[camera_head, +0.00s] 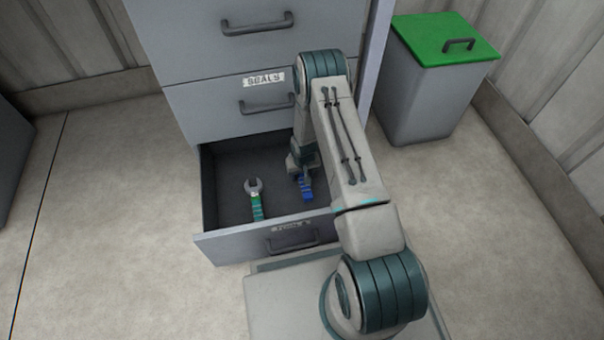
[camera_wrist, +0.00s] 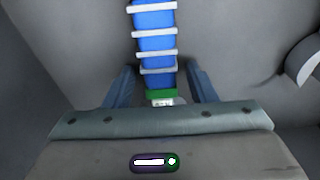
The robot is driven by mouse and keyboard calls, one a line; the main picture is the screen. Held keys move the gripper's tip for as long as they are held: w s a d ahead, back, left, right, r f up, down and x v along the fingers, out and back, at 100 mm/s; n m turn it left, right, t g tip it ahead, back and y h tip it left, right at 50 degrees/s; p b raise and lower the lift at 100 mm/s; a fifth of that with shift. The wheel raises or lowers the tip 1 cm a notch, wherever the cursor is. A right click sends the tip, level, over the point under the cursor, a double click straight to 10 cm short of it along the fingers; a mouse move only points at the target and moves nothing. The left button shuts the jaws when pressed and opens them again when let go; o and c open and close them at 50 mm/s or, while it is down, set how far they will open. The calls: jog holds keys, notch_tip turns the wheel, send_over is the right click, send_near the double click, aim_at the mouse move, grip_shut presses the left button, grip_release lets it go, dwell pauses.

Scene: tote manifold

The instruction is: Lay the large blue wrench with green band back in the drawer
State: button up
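The blue wrench (camera_head: 307,195) is in the open drawer (camera_head: 222,243), at its right side beneath my arm. In the wrist view its blue handle (camera_wrist: 154,32) has pale cross bands and a green band (camera_wrist: 161,94) at the near end. My gripper (camera_wrist: 160,68) has a finger on each side of the handle, with a narrow gap showing on both sides, so it looks open around it. The wrench's head is hidden. I cannot tell whether the handle rests fully on the drawer floor.
A second wrench (camera_head: 256,203), green-handled with a grey jaw, lies left in the same drawer. Closed drawers rise behind, one labelled SEALS (camera_head: 230,108). A grey bin with a green lid (camera_head: 440,38) stands at the right. The floor at the left is clear.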

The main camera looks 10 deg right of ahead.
notch_tip(320, 180, up, 12)
jog(key=s+p, duration=0.1)
jog(key=p, duration=0.4)
jog(key=shift+s, duration=0.3)
dwell(0.3)
